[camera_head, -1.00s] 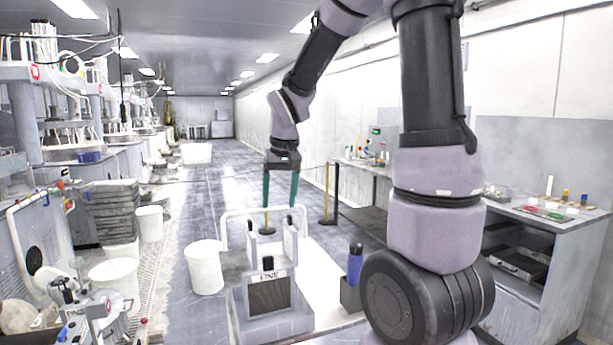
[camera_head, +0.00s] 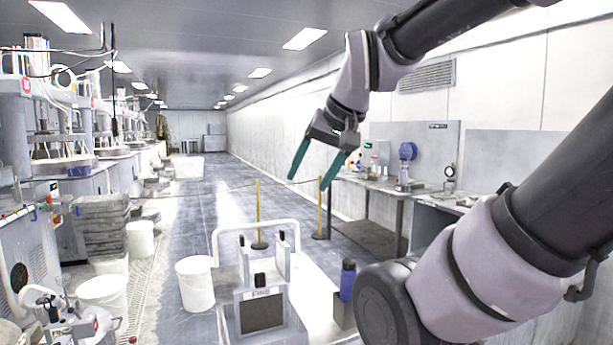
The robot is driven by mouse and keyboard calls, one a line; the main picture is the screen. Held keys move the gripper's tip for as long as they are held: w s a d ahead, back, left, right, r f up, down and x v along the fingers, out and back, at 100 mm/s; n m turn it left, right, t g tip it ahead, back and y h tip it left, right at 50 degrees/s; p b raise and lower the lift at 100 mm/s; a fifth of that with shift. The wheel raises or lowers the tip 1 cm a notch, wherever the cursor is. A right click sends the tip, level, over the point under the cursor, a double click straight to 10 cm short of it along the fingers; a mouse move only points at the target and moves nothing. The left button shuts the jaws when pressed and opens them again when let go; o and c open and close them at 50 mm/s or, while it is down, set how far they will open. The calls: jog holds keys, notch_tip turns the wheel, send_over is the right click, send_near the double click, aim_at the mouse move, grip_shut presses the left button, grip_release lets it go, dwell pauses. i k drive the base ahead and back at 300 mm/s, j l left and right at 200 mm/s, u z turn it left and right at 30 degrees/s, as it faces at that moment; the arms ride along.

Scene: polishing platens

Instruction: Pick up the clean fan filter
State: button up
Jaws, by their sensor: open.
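I cannot pick out a clean fan filter with certainty in the head view. My gripper (camera_head: 308,184) hangs in the air right of the picture's middle, above the aisle floor. Its two teal fingers are apart with nothing between them, pointing down and to the left. A dark square panel (camera_head: 262,315) is set in the front of a grey unit labelled FINE (camera_head: 239,296), below and left of my gripper; I cannot tell if it is a filter. My arm hides part of the right-hand bench.
A bench (camera_head: 372,180) along the right wall carries a round blue device (camera_head: 407,152) and small items. A blue bottle (camera_head: 347,280) stands right of the FINE unit. White buckets (camera_head: 195,284) and polishing machines line the left. Yellow posts (camera_head: 259,215) stand in the aisle.

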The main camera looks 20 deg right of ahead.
aim_at(243, 253)
jog(key=u, duration=3.15)
jog(key=z, duration=2.95)
jog(key=i+z, duration=0.2)
jog(key=i, duration=0.25)
